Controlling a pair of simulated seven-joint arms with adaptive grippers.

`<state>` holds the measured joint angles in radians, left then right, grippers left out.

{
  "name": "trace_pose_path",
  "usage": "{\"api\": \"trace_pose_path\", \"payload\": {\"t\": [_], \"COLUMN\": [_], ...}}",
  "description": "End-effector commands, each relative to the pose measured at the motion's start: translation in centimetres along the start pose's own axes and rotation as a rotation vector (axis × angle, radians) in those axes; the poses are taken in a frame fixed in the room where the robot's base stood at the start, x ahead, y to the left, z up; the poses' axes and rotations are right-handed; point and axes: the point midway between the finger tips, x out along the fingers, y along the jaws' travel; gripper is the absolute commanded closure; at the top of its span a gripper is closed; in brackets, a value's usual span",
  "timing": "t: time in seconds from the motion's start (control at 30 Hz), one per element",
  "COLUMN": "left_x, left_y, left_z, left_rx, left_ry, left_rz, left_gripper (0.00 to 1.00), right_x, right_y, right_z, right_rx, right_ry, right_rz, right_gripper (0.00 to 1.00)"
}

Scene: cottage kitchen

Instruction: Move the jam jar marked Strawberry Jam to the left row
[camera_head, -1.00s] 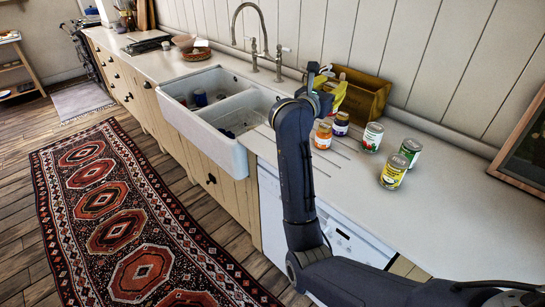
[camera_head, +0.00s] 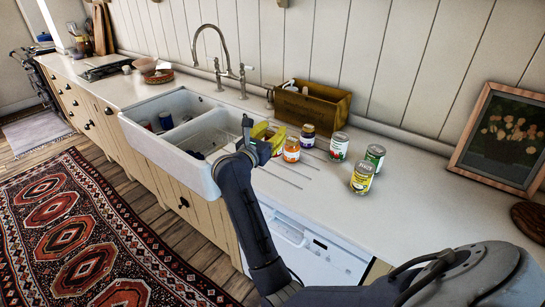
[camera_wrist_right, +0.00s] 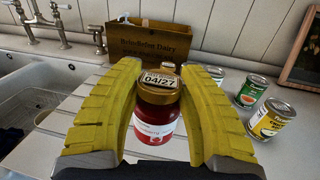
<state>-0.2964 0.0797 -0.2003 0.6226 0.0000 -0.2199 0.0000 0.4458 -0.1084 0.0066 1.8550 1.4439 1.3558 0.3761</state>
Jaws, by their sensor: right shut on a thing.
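My right gripper (camera_head: 268,134) is at the right end of the sink, left of the other jars. In the wrist view its yellow fingers (camera_wrist_right: 160,105) are shut on a red jar (camera_wrist_right: 153,128) with a white label and a lid dated 04/27. The label's name is too small to read. I cannot tell if the jar touches the counter. My left gripper is not in view.
Three cans stand further right: a red-and-white one (camera_head: 339,147), a green one (camera_head: 375,156) and a yellow one (camera_head: 362,179). A wooden crate (camera_head: 330,110) stands behind. The white sink (camera_head: 203,131) holds cans or jars. The right counter (camera_head: 440,209) is clear.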

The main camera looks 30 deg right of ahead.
Motion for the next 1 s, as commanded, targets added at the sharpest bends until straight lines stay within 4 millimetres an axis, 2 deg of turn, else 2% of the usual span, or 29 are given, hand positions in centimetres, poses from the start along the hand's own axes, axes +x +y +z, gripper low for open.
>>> {"api": "trace_pose_path", "payload": {"t": [0.1,0.23,0.53,0.8,1.0], "left_x": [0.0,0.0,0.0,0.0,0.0], "left_y": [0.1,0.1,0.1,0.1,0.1], "left_z": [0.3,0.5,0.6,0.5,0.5], "left_rx": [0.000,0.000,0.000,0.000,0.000], "left_ry": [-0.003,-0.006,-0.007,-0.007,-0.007], "left_rz": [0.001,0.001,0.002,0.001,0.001], "left_gripper": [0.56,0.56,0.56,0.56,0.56], "right_x": [0.0,0.0,-0.1,-0.1,-0.1], "right_y": [0.0,0.0,0.0,0.0,0.0], "right_z": [-2.3,-4.0,-5.6,-8.8,-9.6], "right_rx": [-0.005,-0.003,0.001,-0.001,0.002], "right_ry": [-0.002,-0.002,-0.002,-0.003,-0.002], "right_rz": [0.000,0.000,0.001,0.000,0.001], "right_gripper": [1.00,1.00,1.00,1.00,1.00]}}
